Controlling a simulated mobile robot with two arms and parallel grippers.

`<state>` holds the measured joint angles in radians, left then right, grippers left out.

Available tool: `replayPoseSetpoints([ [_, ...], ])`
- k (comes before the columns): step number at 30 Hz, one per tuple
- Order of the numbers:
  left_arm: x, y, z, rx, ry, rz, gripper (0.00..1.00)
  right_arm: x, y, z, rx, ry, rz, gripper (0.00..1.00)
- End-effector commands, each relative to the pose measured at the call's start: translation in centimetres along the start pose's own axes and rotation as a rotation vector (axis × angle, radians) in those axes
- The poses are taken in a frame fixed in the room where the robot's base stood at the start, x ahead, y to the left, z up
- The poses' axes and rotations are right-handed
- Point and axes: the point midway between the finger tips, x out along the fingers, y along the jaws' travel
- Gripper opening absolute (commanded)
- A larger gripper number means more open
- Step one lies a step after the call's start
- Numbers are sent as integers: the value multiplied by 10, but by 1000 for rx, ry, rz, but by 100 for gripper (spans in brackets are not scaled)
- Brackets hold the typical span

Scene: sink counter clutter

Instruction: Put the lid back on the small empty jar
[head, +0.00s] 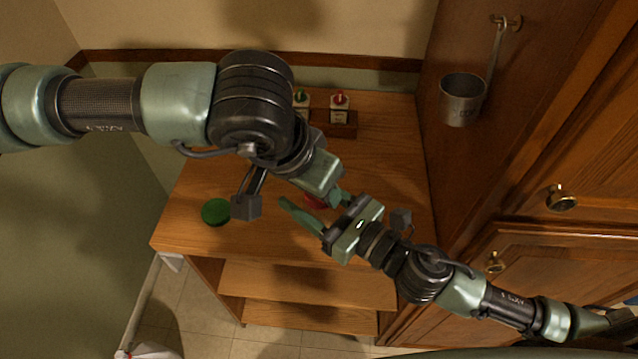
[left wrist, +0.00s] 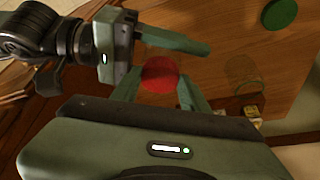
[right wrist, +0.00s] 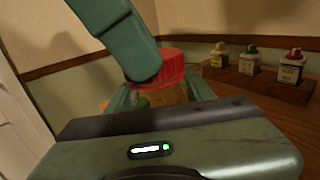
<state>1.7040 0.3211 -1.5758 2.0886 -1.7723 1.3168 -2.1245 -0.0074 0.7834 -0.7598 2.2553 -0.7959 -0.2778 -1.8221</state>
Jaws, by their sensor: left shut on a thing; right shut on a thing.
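My left gripper (left wrist: 158,88) is shut on a round red lid (left wrist: 160,74). The red lid also shows in the head view (head: 314,203), partly hidden by the grippers, and in the right wrist view (right wrist: 172,64). My right gripper (right wrist: 160,92) is shut on a clear glass jar (right wrist: 173,92) directly under the red lid; the jar is mostly hidden by my left finger and the gripper body. Whether the lid touches the rim I cannot tell. In the head view my right gripper (head: 313,208) reaches in from the lower right, close to the left one.
A green round lid (head: 215,212) is at the counter's left. A clear glass vessel (left wrist: 243,72) stands on the counter in the left wrist view. Small capped bottles (head: 339,105) stand on a wooden rack (head: 335,130) at the back. A metal cup (head: 461,100) hangs at right by the cabinets.

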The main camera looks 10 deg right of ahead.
Motion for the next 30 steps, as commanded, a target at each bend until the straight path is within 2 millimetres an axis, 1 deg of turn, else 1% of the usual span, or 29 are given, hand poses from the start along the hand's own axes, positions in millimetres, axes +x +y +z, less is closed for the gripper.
replayPoseSetpoints([
  [3, 0, 0, -1, -3, 0, -6, 8, 0, 1, 1, -3, -2, 3, 0],
  [4, 0, 0, -1, -3, 0, -6, 53, 0, 1, 1, -4, -2, 3, 0],
  [6, 0, 0, -1, -3, -1, -6, 70, 0, 1, 1, -3, -2, 3, 0],
  [15, 0, 0, 0, -3, -2, -6, 70, 0, 0, 1, -2, -1, 1, 0],
  [19, -8, 0, -1, -3, -1, -7, 70, 0, 0, 1, -2, -1, 1, 0],
  [23, -29, 0, -1, -3, 2, -8, 70, 0, 0, 1, -2, -1, 0, 0],
  [30, -81, 0, -2, -4, 2, -8, 70, 0, 0, 1, -2, -1, 0, 0],
])
